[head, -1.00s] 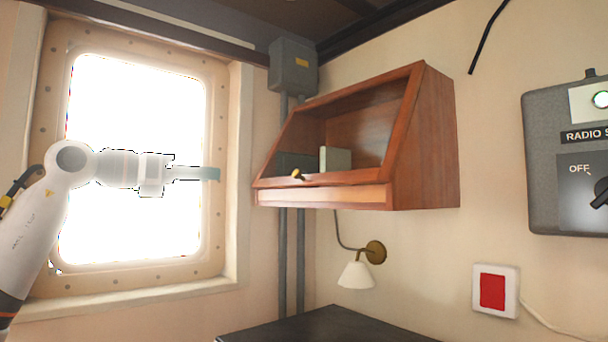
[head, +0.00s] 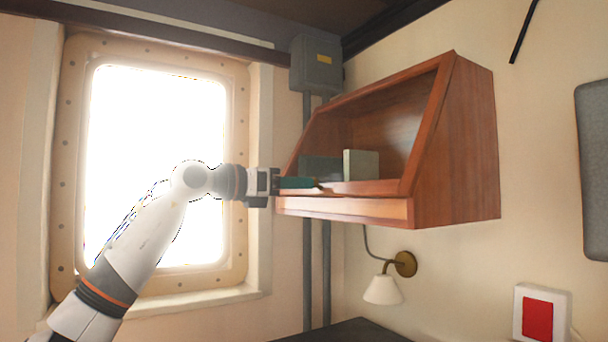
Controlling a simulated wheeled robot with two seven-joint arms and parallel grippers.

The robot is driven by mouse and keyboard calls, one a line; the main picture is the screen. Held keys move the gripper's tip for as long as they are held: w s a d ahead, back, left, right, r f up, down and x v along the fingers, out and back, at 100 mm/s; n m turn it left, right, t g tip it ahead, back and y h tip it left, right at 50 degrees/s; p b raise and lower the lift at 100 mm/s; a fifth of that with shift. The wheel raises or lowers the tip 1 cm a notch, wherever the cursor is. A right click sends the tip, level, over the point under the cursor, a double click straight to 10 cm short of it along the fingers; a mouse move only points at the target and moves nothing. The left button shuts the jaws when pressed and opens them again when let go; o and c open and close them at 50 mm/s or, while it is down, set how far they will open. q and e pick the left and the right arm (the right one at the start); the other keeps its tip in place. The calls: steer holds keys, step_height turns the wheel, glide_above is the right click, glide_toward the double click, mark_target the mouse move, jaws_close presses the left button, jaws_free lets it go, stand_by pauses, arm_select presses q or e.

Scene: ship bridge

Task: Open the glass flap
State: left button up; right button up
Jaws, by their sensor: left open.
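The glass flap (head: 395,125) is the clear sloped front of a wooden wall cabinet (head: 458,150); it looks shut, though the glass itself hardly shows. My left gripper (head: 310,183) is at the flap's lower left edge, its fingers pointing right along the lower rail. Its jaws are open. The small brass knob on that rail is mostly or wholly hidden behind the fingers, and I cannot tell whether they touch it. My right gripper is out of view.
Through the glass a pale box (head: 361,164) shows inside the cabinet. A wall lamp (head: 383,288) hangs below it, with a dark tabletop (head: 345,332) underneath. A bright window (head: 155,140) is behind my left arm. A grey junction box (head: 316,65) and pipes are behind the cabinet.

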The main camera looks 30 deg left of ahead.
arm_select(q)
steer(key=shift+x, duration=1.1)
jaws_close()
